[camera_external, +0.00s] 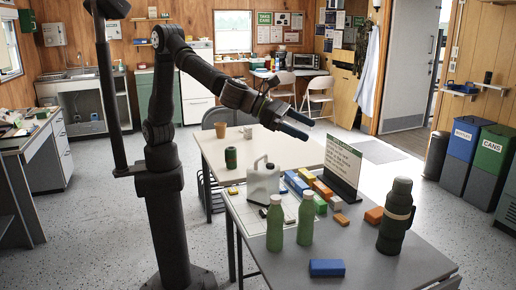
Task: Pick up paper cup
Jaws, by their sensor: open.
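A small tan cup (221,130), which looks like the paper cup, stands upright on the far part of the pale table (207,148). A white cup or mug (247,132) stands just to its right. My gripper (308,130) is open and empty, with its two dark fingers pointing right and slightly down. It is raised above the table, to the right of both cups in the picture and apart from them. Nothing hides the tan cup.
The pale table's middle is fairly clear.

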